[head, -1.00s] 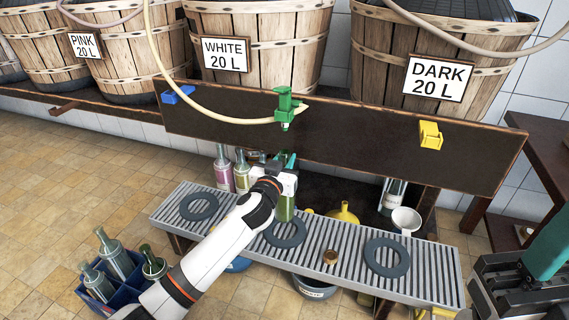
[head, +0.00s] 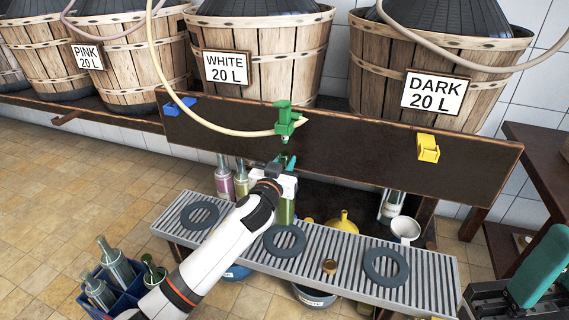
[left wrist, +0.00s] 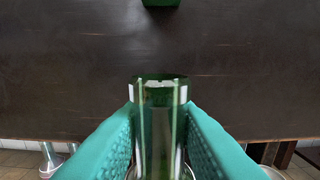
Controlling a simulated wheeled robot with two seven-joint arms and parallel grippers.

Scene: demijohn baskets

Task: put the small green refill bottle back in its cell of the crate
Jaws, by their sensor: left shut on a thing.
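My left gripper (head: 287,170) is shut on the small green bottle (head: 285,211). It holds the bottle upright below the green tap (head: 286,122), over the slatted rack near the middle ring. In the left wrist view the bottle's open mouth and clear green glass (left wrist: 160,125) stand between the two teal finger pads. The blue crate (head: 128,302) is on the floor at the lower left, with several bottles in its cells; its near part is cut off and partly behind my left arm. My right gripper (head: 535,275) is at the lower right edge; its opening is unclear.
Pink-labelled bottles (head: 225,182), funnels and basins stand around below. Tiled floor at left is clear.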

